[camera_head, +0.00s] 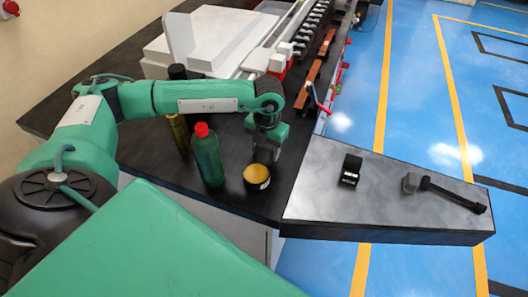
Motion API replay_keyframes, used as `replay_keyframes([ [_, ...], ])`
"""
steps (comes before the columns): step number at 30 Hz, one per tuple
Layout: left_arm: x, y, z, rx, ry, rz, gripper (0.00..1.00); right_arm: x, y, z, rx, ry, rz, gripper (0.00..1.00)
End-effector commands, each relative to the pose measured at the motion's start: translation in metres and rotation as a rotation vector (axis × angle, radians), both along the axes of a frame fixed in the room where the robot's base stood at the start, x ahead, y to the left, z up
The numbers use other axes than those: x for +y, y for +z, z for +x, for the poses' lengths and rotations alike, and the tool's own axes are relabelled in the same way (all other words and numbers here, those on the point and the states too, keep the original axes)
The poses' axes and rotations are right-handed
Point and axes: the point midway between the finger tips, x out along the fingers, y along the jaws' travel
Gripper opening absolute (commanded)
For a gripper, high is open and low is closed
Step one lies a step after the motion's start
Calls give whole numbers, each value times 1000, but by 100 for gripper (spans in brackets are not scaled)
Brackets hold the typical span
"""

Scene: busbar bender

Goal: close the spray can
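A slim olive-gold can (178,132), likely the spray can, stands upright on the black bench, partly hidden by my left forearm. A black cylindrical top (178,72) shows just beyond the forearm; I cannot tell whether it belongs to this can. A green bottle with a red cap (208,158) stands to the can's right. My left gripper (263,152) points down over the bench, right of the bottle and just behind a low yellow-topped tin (257,177). Its fingertips are too small and partly hidden to read. My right gripper is not in view.
White blocks and a machine (225,40) with a row of dark parts stand at the back. A red-handled lever (318,98) juts at the bench's right edge. A grey bench section (400,205) holds a black box (351,170) and a black-handled tool (450,192).

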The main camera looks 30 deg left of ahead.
Motion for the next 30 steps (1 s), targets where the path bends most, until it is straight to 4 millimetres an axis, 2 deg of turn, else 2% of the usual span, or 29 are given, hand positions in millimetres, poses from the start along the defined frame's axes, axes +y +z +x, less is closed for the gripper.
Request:
replay_keyframes([
  [11,0,1,0,-1,0,0,34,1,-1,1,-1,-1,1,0],
  [17,0,15,1,-3,0,-1,34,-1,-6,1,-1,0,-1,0],
  [23,0,54,1,-7,-1,-2,34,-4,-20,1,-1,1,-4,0],
  [30,-1,127,1,-8,0,-1,34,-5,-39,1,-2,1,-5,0],
])
